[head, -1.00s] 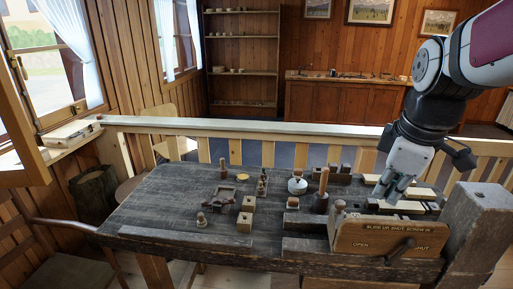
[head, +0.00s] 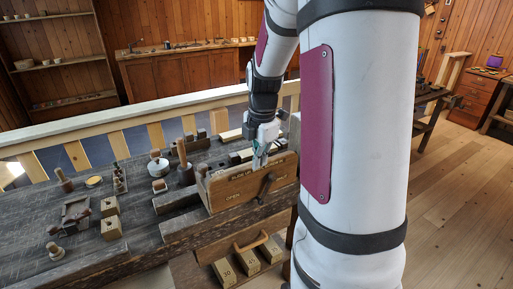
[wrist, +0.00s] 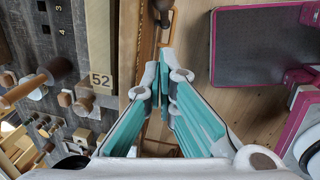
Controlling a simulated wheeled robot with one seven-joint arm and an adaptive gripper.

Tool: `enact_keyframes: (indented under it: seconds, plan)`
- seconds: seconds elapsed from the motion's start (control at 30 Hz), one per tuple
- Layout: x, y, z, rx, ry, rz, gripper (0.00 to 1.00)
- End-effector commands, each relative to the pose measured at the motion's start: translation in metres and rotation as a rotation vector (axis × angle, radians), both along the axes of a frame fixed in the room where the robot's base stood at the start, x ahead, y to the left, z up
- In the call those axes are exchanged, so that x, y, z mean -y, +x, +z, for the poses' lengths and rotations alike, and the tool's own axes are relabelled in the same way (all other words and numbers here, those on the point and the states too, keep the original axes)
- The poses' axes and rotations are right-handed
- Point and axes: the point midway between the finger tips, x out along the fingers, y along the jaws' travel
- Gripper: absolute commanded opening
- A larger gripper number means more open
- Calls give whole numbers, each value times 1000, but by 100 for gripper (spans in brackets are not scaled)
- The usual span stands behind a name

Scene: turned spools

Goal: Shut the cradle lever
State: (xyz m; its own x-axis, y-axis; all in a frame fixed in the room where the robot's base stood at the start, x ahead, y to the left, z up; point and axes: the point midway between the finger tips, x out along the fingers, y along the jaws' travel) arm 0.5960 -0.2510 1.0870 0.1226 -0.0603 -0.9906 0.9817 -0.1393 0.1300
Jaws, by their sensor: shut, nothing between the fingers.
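The cradle lever (head: 267,187) is a dark handle on the front of a wooden board (head: 232,190). The board is lettered OPEN at its left; a SHUT label is not readable now. The lever slants down and to the left from its pivot. My gripper (head: 257,167) is at the board's top edge, above and slightly left of the lever. Its teal fingers are shut and empty, and they also show in the wrist view (wrist: 167,70). A dark end, likely the lever's (wrist: 163,6), shows beyond the fingertips there. I cannot tell whether they touch the board.
The bench (head: 150,225) carries wooden blocks (head: 111,228), a mallet-like tool (head: 184,165) and a white round pot (head: 158,167). Numbered blocks (head: 248,262) sit below by a curved wooden handle (head: 250,240). My arm hides the bench's right end.

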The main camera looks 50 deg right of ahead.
Motion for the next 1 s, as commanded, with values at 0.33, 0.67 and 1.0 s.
enact_keyframes:
  seconds: [0.33, 0.67, 1.0]
  plan:
    - [19, 4, -53, -2, 1, -1, 0]
    - [32, 4, -63, 1, 0, 0, 0]
    - [35, 3, -63, 0, 0, -1, 0]
